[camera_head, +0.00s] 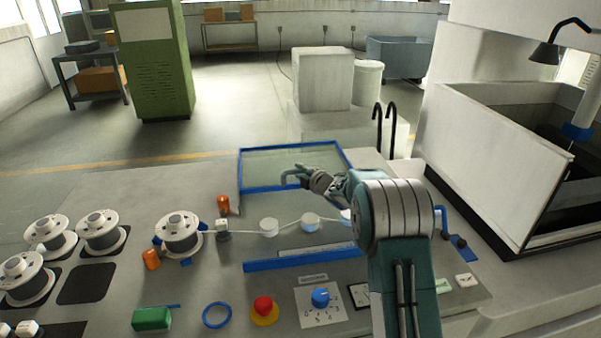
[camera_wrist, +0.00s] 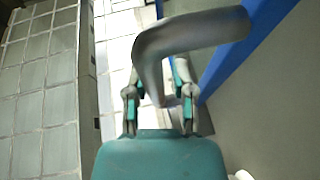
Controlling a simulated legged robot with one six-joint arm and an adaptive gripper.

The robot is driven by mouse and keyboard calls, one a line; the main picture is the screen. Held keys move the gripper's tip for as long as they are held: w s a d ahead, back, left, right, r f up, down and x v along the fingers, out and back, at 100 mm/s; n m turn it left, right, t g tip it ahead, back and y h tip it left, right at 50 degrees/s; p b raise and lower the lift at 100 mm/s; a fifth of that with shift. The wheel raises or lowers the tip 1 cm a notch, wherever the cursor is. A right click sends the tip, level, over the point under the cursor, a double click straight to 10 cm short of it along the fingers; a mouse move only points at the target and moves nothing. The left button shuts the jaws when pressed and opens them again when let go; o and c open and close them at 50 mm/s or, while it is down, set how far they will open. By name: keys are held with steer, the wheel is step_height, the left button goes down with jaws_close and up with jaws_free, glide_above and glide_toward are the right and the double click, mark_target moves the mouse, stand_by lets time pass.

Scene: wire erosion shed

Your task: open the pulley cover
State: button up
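The pulley cover (camera_head: 265,168) is a clear panel in a blue frame, behind the row of white pulleys (camera_head: 269,227). It looks raised off the panel, with the pulleys in front uncovered; its exact tilt is hard to tell. A grey bent handle (camera_wrist: 190,38) joins the cover's blue frame (camera_wrist: 230,50) in the wrist view. My gripper (camera_head: 305,177) is at this handle by the cover's near edge. In the wrist view, my gripper's fingers (camera_wrist: 158,95) are apart, with the handle's bend reaching over and between them. Whether both fingers touch it is unclear.
A blue strip (camera_head: 300,259) lies in front of the pulleys. Wire spools (camera_head: 179,232) stand to the left. A red button (camera_head: 264,307) and blue knob (camera_head: 320,297) are near the front. Black hooks (camera_head: 384,128) and a walled tank (camera_head: 480,165) are to the right.

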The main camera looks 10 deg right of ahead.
stand_by(0.3)
steer(key=shift+r, duration=0.1)
steer(key=shift+s+d+r, duration=0.1)
steer(key=shift+s+d, duration=0.05)
steer(key=shift+s, duration=0.15)
steer(key=v, duration=1.1)
